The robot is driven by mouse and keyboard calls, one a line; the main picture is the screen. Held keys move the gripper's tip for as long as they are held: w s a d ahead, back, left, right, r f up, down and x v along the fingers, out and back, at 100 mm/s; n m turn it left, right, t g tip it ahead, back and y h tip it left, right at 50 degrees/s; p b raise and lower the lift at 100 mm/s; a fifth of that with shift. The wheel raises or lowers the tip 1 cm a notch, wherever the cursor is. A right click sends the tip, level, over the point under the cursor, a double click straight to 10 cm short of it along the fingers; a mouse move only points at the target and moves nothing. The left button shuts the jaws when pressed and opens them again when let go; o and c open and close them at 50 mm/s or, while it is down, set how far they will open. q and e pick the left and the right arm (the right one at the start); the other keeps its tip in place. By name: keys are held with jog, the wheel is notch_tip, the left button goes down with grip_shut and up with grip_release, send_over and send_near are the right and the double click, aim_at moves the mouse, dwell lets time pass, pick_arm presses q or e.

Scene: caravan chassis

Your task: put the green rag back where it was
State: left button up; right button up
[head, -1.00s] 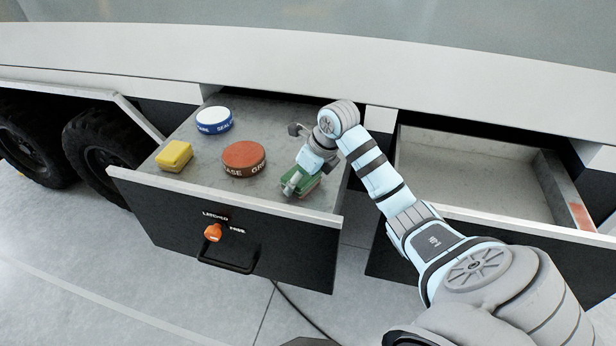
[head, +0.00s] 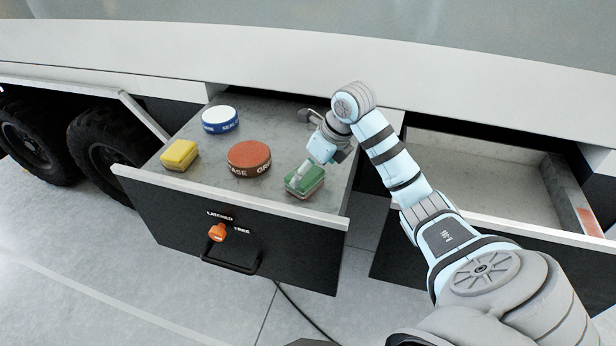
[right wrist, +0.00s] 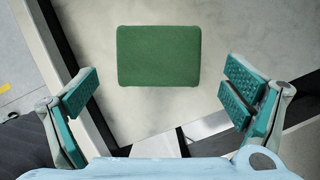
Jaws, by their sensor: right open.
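The green rag (head: 305,181), a folded block, lies flat in the front right part of the left drawer (head: 215,190). In the right wrist view the rag (right wrist: 158,56) lies on the drawer's pale floor, beyond the fingertips and between their lines, touched by neither. My right gripper (head: 313,165) is just behind and above the rag in the head view. Its two teal-padded fingers (right wrist: 158,95) are spread wide with nothing between them. My left gripper is not in view.
The same drawer holds a yellow block (head: 180,154), a blue and white tin (head: 219,119) and a brown grease tin (head: 249,158). An orange latch knob (head: 217,232) is on its front. The open right drawer (head: 480,170) looks empty. Wheels (head: 105,150) stand at left.

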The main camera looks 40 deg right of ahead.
jog(key=v, duration=0.7)
jog(key=shift+s+r, duration=0.3)
